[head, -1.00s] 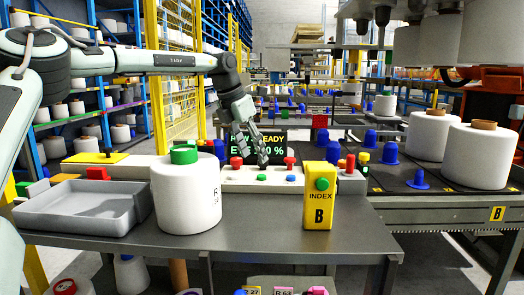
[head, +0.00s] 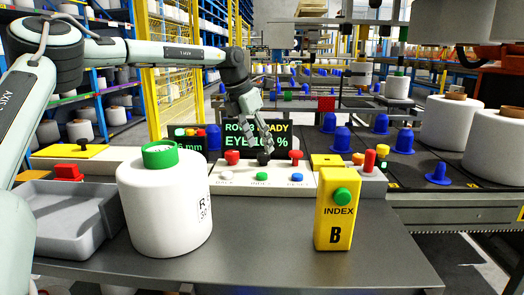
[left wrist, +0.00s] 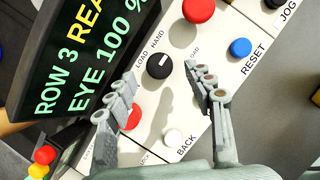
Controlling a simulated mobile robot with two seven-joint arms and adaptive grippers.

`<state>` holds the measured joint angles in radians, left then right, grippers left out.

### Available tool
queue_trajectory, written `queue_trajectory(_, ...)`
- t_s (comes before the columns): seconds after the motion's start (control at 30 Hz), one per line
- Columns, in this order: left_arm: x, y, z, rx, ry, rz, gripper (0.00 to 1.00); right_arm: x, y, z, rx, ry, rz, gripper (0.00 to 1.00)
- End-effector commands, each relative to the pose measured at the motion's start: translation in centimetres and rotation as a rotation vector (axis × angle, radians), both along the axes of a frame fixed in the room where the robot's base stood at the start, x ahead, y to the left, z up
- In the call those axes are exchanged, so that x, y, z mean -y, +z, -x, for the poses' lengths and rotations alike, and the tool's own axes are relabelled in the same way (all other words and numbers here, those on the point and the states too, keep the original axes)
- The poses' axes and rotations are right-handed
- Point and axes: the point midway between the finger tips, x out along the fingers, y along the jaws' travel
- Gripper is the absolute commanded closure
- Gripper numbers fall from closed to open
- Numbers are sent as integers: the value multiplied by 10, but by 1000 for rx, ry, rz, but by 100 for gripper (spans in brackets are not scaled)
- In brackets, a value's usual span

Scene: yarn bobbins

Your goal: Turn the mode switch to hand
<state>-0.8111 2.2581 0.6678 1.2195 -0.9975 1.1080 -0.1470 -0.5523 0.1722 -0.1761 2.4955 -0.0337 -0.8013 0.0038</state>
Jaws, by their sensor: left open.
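The mode switch is a black round knob (left wrist: 159,66) with a white mark, on a white panel beside the printed words LOAD and HAND. I cannot tell exactly which word the mark points at. In the head view the knob (head: 263,158) is small, dark and partly hidden by my fingers. My left gripper (head: 262,155) points down at the panel (head: 313,186) below the screen. In the left wrist view my left gripper (left wrist: 160,74) is open, with a finger on either side of the knob and nothing held. I cannot tell whether they touch it. My right gripper is not in view.
Red buttons (head: 232,157) (head: 296,157) flank the knob; white (head: 226,176), green (head: 261,176) and blue (head: 297,177) buttons are in front. The screen (head: 256,136) stands behind. A large white bobbin (head: 165,210) and yellow INDEX box (head: 335,215) stand nearer.

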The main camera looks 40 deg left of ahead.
Motion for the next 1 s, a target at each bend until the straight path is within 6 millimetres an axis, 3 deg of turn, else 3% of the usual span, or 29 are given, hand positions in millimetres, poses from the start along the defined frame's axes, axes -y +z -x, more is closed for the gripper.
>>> queue_trajectory(0.23, 2, -27, -11, 0, 1, 0, 47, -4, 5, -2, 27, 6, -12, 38)
queue_trajectory(0.57, 3, -30, -13, 2, 0, 0, 47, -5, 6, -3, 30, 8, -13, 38)
queue_trajectory(0.9, 3, -30, -13, 1, 0, -1, 90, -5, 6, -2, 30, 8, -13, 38)
queue_trajectory(1.0, 3, -30, -13, 1, 0, -1, 97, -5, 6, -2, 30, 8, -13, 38)
